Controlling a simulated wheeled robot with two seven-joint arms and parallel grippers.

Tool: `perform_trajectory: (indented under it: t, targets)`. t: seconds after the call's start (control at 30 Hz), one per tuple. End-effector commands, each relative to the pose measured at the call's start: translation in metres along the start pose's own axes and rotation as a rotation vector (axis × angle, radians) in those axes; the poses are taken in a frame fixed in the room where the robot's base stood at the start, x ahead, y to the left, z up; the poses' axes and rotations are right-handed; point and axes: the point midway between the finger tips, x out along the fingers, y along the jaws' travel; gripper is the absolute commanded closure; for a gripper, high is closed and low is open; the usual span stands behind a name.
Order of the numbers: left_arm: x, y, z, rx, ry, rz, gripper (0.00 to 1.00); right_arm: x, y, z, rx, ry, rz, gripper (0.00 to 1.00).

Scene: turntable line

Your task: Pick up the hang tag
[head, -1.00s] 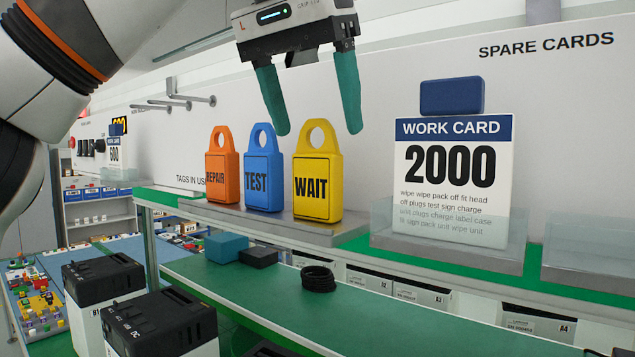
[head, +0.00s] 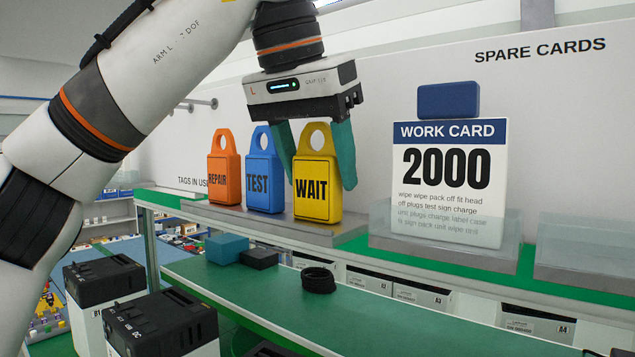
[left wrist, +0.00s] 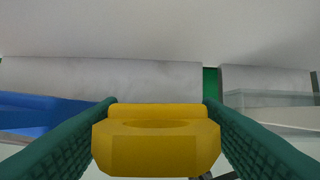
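The hang tags stand in a row on a grey ledge (head: 345,232): an orange REPAIR tag (head: 223,186), a blue TEST tag (head: 265,190) and a yellow WAIT tag (head: 317,205). My left gripper (head: 319,181) is over the yellow tag, one teal finger on each side. In the left wrist view, the yellow tag (left wrist: 156,150) fills the space between the fingers with no gap showing. The gripper appears shut on it. The tag is upright, its base on the ledge. Its ring top shows below the gripper body. My right gripper is not in view.
A WORK CARD 2000 (head: 449,175) stands in a clear holder to the right. A green shelf (head: 400,315) below carries a black coil (head: 318,280), a teal block (head: 227,248) and a dark block. Black-topped units stand at lower left.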

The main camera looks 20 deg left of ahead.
Motion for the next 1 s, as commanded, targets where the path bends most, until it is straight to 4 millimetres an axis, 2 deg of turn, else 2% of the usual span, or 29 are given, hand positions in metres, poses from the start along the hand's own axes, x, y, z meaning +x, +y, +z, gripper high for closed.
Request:
perform_trajectory:
  t: [0.03, 0.17, 0.2, 0.47, 0.67, 1.0]
  targets:
    - [0.000, 0.000, 0.000, 0.000, 0.000, 0.000, 0.50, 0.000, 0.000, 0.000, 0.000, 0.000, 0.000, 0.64]
    - [0.000, 0.000, 0.000, 0.000, 0.001, 0.000, 0.71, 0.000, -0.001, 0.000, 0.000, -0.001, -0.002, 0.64]
    - [0.000, 0.000, 0.000, 0.000, 0.001, 0.000, 0.73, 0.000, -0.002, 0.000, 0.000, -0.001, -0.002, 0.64]
    - [0.000, 0.000, 0.000, 0.000, 0.002, 0.001, 0.74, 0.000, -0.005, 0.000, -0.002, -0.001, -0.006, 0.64]
    - [-0.009, -0.001, 0.004, 0.000, 0.002, 0.001, 0.74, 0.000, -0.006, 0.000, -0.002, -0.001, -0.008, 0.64]
    - [-0.058, -0.002, 0.024, -0.004, 0.001, 0.004, 0.74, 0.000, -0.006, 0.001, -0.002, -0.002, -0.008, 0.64]
